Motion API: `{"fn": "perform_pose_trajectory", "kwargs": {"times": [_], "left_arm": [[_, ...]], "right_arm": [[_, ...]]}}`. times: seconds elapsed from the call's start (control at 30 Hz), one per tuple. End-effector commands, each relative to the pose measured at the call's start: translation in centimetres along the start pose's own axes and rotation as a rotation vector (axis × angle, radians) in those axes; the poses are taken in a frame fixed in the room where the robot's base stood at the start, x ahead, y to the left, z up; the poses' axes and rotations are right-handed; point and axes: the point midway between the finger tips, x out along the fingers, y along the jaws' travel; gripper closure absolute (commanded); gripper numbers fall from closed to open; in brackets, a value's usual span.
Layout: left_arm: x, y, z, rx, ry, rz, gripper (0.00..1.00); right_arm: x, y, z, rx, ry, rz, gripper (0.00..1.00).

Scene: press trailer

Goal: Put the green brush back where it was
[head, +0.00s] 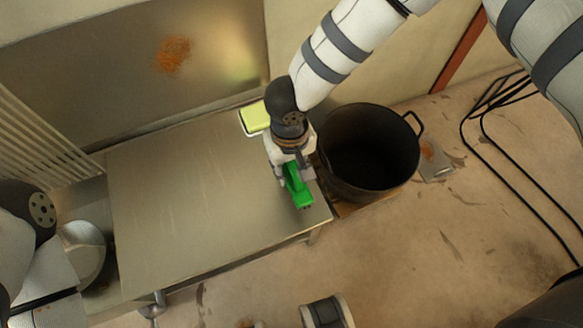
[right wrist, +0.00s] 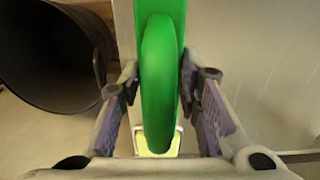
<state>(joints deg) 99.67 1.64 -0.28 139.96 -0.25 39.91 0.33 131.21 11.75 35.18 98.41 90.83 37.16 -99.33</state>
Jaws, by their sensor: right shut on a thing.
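The green brush (head: 298,190) is over the right front part of the steel table (head: 180,210), near its right edge. My right gripper (head: 291,172) is above the table and shut on the green brush. In the right wrist view the brush's rounded green handle (right wrist: 160,80) lies between the two fingers (right wrist: 160,88). I cannot tell whether the brush touches the tabletop. Part of my left arm shows at the left edge of the head view, but its gripper is not seen.
A yellow block with a pale rim (head: 254,117) sits at the table's back edge. A large black pot (head: 367,150) stands close to the table's right side. A white slatted rack (head: 40,135) is at the left. Black cables (head: 490,120) lie on the floor at right.

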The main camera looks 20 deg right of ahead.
Motion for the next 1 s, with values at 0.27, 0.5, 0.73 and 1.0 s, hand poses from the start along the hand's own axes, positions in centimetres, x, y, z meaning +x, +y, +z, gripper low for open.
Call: {"fn": "perform_pose_trajectory", "kwargs": {"times": [0.27, 0.5, 0.73, 1.0], "left_arm": [[1.3, 0.0, -0.3, 0.0, -0.016, 0.0, 0.7], [1.9, 0.0, -0.5, 0.0, -0.023, 0.0, 0.7], [2.0, 0.0, -0.5, 0.0, -0.024, -0.001, 0.7], [2.0, 0.0, -0.5, 0.0, -0.025, -0.001, 0.7]], "right_arm": [[3.9, 1.3, -2.6, -0.001, -0.002, 0.001, 1.0], [7.2, 1.3, -2.8, -0.003, -0.001, 0.0, 1.0], [7.2, 1.3, -2.9, -0.002, -0.001, 0.0, 1.0], [7.3, 1.4, -2.9, -0.002, 0.0, 0.001, 0.49]]}}
